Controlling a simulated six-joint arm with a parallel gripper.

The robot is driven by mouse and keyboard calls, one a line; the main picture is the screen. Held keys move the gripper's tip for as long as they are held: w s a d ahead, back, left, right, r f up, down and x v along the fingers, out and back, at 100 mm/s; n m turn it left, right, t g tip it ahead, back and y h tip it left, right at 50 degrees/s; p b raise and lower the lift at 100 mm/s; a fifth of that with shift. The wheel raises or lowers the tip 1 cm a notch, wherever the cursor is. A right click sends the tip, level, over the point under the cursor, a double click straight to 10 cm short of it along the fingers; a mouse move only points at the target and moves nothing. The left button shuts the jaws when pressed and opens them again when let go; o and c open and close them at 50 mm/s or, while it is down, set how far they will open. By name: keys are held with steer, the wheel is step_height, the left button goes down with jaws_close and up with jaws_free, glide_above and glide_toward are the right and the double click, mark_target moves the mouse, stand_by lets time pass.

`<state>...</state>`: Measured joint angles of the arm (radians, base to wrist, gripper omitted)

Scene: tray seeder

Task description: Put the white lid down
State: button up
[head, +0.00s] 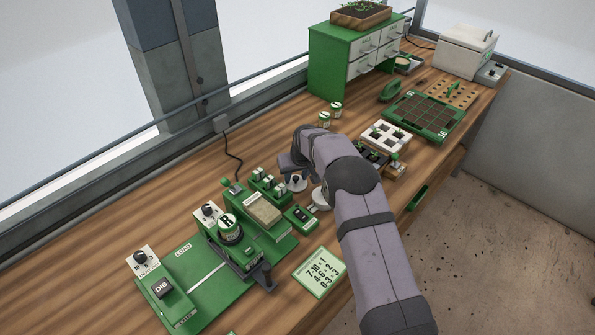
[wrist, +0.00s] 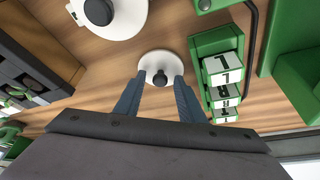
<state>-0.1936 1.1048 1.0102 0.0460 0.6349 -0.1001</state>
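A small white round lid (wrist: 153,62) with a black knob lies on the wooden bench. In the head view the lid (head: 297,184) is beside the green block rack, just below my gripper (head: 294,170). In the wrist view my gripper (wrist: 160,78) is open, its two blue-grey fingers either side of the knob with gaps showing. The lid looks flat. A larger white round piece (wrist: 128,22) with a dark knob lies close by, cut by the top edge. In the head view this piece (head: 320,198) is partly hidden by my arm.
The green rack (wrist: 195,60) with lettered white blocks stands close on the right in the wrist view. A dark tray (wrist: 35,55) is on the left. A green seeder base (head: 205,285), a number card (head: 319,271) and small jars (head: 324,119) stand around.

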steer(key=shift+r, duration=0.2)
steer(key=b+v, duration=0.3)
steer(key=v, duration=0.9)
steer(key=shift+s+f, duration=0.1)
steer(key=s+d+f+m+g, duration=0.1)
steer(key=s+d, duration=0.3)
steer(key=s, duration=0.8)
steer(key=s+d+f+m+g, duration=0.1)
steer(key=s+d, duration=0.3)
steer(key=s, duration=0.9)
steer(key=s+d+f+m+g+h, duration=0.1)
steer(key=s+d, duration=0.3)
steer(key=s, duration=0.8)
steer(key=shift+s+f+g, duration=0.35)
steer(key=shift+f+g, duration=0.25)
steer(key=shift+f, duration=0.3)
